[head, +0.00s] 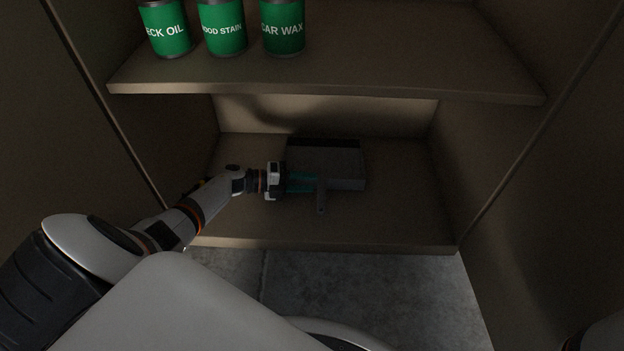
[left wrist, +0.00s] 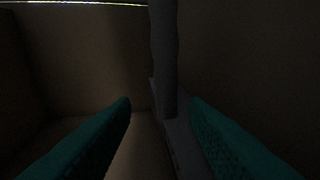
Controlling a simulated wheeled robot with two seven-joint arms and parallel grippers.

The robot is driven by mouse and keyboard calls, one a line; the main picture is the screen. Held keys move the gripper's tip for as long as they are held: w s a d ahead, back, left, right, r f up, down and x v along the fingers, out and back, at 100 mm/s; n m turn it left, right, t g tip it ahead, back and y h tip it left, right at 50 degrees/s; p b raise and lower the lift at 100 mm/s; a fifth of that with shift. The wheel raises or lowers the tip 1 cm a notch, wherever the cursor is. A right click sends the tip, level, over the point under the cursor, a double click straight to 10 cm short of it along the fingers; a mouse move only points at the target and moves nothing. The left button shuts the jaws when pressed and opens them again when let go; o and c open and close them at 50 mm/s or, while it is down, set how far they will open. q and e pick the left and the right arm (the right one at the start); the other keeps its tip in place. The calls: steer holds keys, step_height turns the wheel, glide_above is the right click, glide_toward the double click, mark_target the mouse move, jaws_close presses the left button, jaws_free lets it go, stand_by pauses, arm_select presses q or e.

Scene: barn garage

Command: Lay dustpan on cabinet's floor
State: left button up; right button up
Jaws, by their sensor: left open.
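The dark grey dustpan (head: 340,170) lies on the cabinet's floor (head: 400,222), with its pan toward the back and its handle (head: 321,203) pointing to the front. My left gripper (head: 303,183) reaches in from the left, low beside the handle and pan. Its teal fingers are open. In the left wrist view, the handle (left wrist: 164,60) shows in the gap between the fingers (left wrist: 160,105), with space on either side; contact cannot be made out. The dim light hides detail at the fingertips. My right gripper is not in view.
A shelf (head: 330,72) above the cabinet floor holds green cans (head: 282,25) labelled wood stain, car wax and another. Cabinet side walls stand left and right. The cabinet floor is clear right of the dustpan. Grey ground (head: 370,285) lies in front.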

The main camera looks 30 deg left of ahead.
arm_select(q)
steer(key=p+v, duration=0.1)
steer(key=v, duration=0.3)
steer(key=shift+s+a+r, duration=0.1)
steer(key=shift+a+r, duration=0.1)
steer(key=shift+r, duration=0.05)
steer(key=shift+s+a, duration=0.3)
